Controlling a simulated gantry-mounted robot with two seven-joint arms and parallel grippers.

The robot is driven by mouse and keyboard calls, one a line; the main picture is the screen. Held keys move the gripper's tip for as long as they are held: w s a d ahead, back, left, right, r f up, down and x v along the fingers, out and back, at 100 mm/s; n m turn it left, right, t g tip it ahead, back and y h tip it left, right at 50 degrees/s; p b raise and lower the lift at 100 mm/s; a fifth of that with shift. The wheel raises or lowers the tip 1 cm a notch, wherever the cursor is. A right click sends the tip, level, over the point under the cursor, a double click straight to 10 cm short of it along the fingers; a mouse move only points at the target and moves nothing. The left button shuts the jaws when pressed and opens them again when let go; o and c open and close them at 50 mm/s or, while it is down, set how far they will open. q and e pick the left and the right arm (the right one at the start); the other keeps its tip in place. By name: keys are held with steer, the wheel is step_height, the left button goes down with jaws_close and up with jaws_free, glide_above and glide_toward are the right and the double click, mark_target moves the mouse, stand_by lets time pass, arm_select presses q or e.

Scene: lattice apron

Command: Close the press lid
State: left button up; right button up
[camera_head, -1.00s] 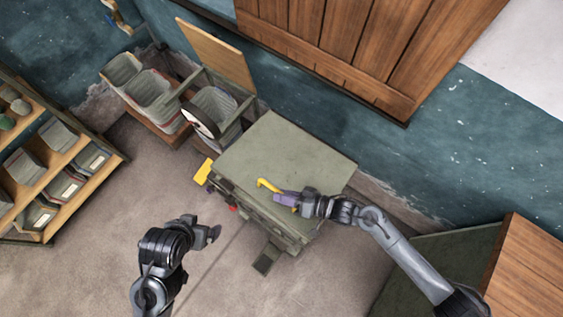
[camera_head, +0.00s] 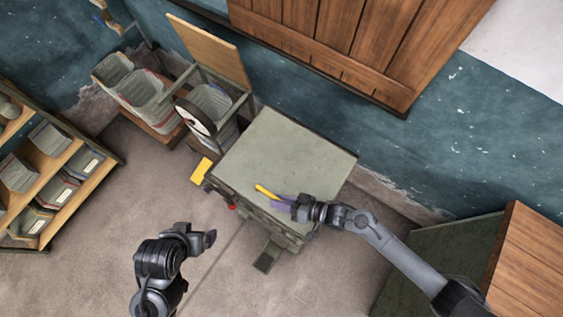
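The press (camera_head: 262,225) is a grey-green box in the middle of the view, with a broad flat lid (camera_head: 285,150) over its top. The lid looks about flat; I cannot tell whether it is fully down. A yellow handle (camera_head: 266,192) shows at the lid's front edge. My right gripper (camera_head: 283,205), with purplish fingers, is at the right end of this handle. Its fingers blend together, so I cannot tell whether they grip it. My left gripper (camera_head: 209,239) is in front of the press, apart from it; its finger opening is unclear.
A yellow block (camera_head: 201,171) and a red knob (camera_head: 231,206) are at the press's left side. Grey bins (camera_head: 140,88) and an upright wooden board (camera_head: 210,50) stand behind left. A shelf (camera_head: 75,165) is at far left, a wood-topped cabinet (camera_head: 530,262) at right.

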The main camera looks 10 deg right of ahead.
steer(key=o, duration=0.3)
steer(key=shift+s+f, duration=0.15)
steer(key=shift+f, duration=0.2)
steer(key=shift+r, duration=0.15)
steer(key=v, duration=1)
steer(key=shift+d+r+b, duration=0.15)
steer(key=shift+d+b, duration=0.2)
